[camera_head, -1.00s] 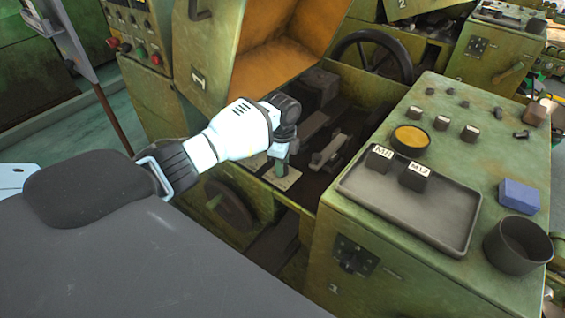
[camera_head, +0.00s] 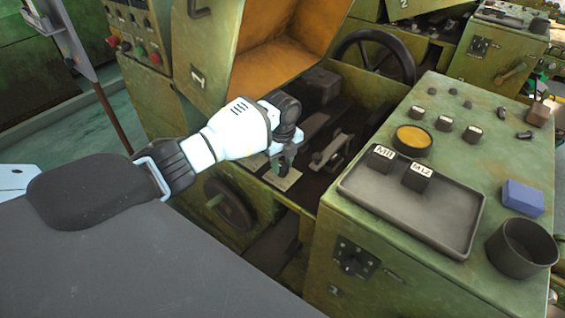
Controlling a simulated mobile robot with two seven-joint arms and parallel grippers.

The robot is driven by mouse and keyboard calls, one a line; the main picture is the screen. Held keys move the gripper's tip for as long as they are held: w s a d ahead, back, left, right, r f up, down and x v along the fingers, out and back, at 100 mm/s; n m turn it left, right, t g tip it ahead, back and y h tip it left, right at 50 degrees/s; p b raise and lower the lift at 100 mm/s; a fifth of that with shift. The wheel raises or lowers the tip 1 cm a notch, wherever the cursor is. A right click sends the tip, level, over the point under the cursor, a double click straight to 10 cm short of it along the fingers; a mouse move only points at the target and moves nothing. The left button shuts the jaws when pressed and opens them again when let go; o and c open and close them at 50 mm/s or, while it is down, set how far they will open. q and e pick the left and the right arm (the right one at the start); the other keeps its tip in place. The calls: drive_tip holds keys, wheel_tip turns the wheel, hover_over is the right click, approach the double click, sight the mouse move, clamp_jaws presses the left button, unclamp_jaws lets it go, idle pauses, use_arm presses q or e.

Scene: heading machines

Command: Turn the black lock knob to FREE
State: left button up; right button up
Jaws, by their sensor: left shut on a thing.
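My left gripper (camera_head: 282,168) reaches in from the left and points down at a small light plate (camera_head: 284,182) on the near edge of the open machine bed. Its fingers are shut on the lock knob at this plate. The knob itself is mostly hidden by the dark fingers, so its pointer and the FREE marking cannot be read. My right gripper is not in view.
To the right, a green cabinet top carries a grey tray (camera_head: 456,233) with blocks M11 (camera_head: 381,158) and M12 (camera_head: 417,177), a yellow disc, a blue block (camera_head: 523,197) and a dark cup (camera_head: 521,250). Handwheels (camera_head: 230,204) and an orange-lined open cover (camera_head: 285,62) flank the bed.

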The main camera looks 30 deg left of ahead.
sight(282, 166)
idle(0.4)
use_arm(q)
drive_tip(key=o, duration=0.8)
drive_tip(key=shift+c, duration=0.2)
drive_tip(key=shift+o, duration=1)
wheel_tip(282, 166, up, 6)
drive_tip(key=shift+r, duration=1)
drive_tip(key=shift+f, duration=0.1)
